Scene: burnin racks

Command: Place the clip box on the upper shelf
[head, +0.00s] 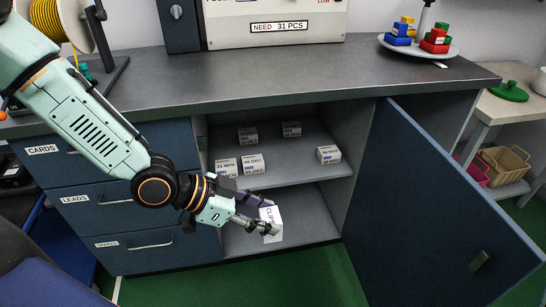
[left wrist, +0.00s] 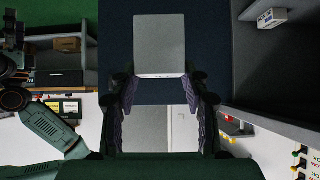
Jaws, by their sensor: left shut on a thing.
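My left gripper (head: 262,213) is shut on a white clip box (head: 270,224), held upright in front of the cabinet's open lower compartment, below the upper shelf's front edge. In the left wrist view the box (left wrist: 160,45) shows a plain pale face between the fingers of my left gripper (left wrist: 162,97). The upper shelf (head: 290,160) carries several small labelled boxes: two at the back, two at the front left and one at the right (head: 328,154). Part of my right arm shows at the left of the left wrist view; its jaw state is unclear.
The lower shelf (head: 305,228) looks empty. The open cabinet door (head: 440,200) stands out on the right. The worktop (head: 280,75) overhangs the shelves. Closed drawers (head: 110,210) lie to the left. The upper shelf has free room at its front middle.

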